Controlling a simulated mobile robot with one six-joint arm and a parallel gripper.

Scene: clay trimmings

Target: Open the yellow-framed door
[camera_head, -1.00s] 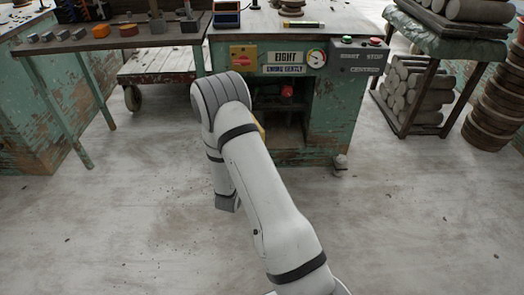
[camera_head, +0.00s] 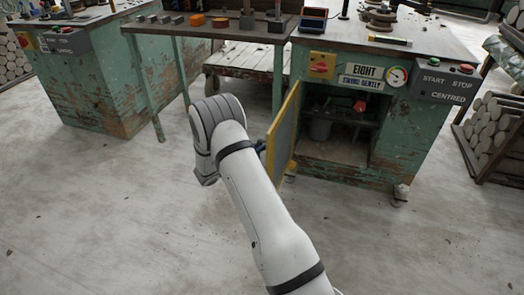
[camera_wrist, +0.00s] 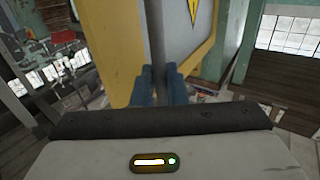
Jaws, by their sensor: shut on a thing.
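The yellow-framed door (camera_head: 284,130) stands swung out from the left side of the green cabinet (camera_head: 411,140), showing nearly edge-on in the head view. The cabinet's opening is exposed. In the wrist view the door's yellow frame (camera_wrist: 120,40) and pale panel with a warning triangle fill the upper middle. A dark upright handle bar (camera_wrist: 157,40) runs down between my blue fingertips. My gripper (camera_wrist: 158,86) is shut on this handle. In the head view my gripper (camera_head: 261,147) is at the door's left face, partly hidden by my arm.
Inside the cabinet are a grey bucket (camera_head: 320,126) and a small red part (camera_head: 360,106). A wooden bench (camera_head: 205,30) with table legs stands behind left. A rack of clay rolls (camera_head: 490,130) stands at the right. The floor in front is clear.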

